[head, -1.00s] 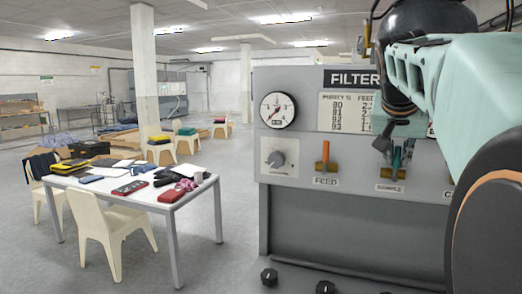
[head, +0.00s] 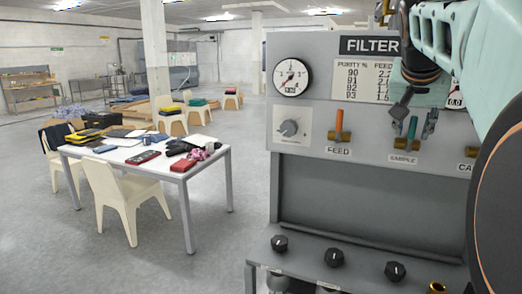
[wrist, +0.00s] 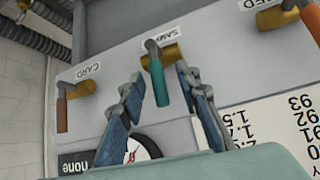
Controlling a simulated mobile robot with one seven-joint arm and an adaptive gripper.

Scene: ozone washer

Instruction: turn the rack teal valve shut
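The teal valve (head: 411,131) is the lever above the SAMPLE label on the grey filter panel. Its handle points up from a brass body in the head view. In the wrist view, the teal handle (wrist: 158,83) hangs down from its brass body between my fingers. My gripper (head: 409,122) is open in front of the panel, and it also fills the lower wrist view (wrist: 160,77). One finger is on each side of the handle, with gaps visible on both sides. I cannot tell exactly how deep the fingertips reach.
An orange FEED valve (head: 339,126) is left of the teal one; another orange valve (wrist: 63,108) shows in the wrist view. A round gauge (head: 292,77), a grey knob (head: 289,128) and lower black knobs (head: 334,257) are on the machine. A cluttered white table (head: 178,176) stands left.

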